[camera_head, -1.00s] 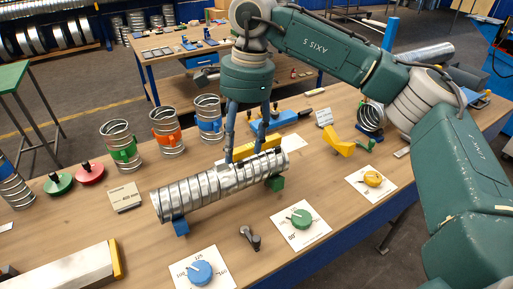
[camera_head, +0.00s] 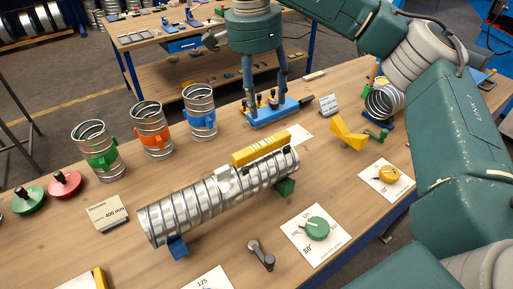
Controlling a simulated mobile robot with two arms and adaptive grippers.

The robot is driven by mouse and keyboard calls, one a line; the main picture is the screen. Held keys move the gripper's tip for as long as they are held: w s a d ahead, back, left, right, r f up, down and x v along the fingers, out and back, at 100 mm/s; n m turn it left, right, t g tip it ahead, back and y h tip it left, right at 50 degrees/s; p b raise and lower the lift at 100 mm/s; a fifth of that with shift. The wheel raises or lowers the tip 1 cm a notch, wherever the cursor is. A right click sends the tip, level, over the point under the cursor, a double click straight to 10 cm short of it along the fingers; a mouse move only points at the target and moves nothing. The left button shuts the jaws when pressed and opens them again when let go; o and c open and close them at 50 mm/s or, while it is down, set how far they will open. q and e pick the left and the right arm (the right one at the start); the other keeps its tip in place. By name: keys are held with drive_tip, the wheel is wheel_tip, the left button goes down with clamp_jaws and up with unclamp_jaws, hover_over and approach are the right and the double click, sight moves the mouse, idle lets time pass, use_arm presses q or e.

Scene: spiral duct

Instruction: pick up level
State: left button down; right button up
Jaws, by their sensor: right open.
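The level (camera_head: 262,147) is a yellow bar with a pale vial section. It lies along the top of the right part of the ribbed metal spiral duct (camera_head: 190,212), which rests on a blue support (camera_head: 177,247) and a green support (camera_head: 285,187). My right gripper (camera_head: 265,103) is open and empty, with two blue-grey fingers pointing down. In the picture its tips are above the level and apart from it, in front of a blue tool holder (camera_head: 262,113). My left gripper is not in view.
Several clamped duct rings, such as the orange-clamped one (camera_head: 152,130), stand at the left back. A green dial (camera_head: 317,229) on a white card and a small dark crank (camera_head: 261,254) lie in front. A yellow angled piece (camera_head: 348,135) stands at right.

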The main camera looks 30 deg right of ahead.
drive_tip(key=b, duration=0.5)
approach(264, 145)
drive_tip(key=shift+f, duration=0.25)
drive_tip(key=f, duration=0.4)
drive_tip(key=shift+d+f+p, duration=0.15)
drive_tip(key=shift+d+p, duration=0.2)
drive_tip(key=shift+f, duration=0.25)
drive_tip(key=f+p, duration=0.1)
drive_tip(key=f, duration=0.1)
drive_tip(key=f+p, duration=0.1)
drive_tip(key=f, duration=0.1)
drive_tip(key=shift+d+p, duration=0.2)
drive_tip(key=shift+p, duration=0.1)
drive_tip(key=shift+w+d+f, duration=0.1)
drive_tip(key=shift+f, duration=0.6)
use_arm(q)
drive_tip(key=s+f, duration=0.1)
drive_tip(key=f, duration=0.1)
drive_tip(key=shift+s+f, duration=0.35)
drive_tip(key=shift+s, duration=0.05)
use_arm(e)
drive_tip(key=shift+r, duration=0.1)
clamp_jaws()
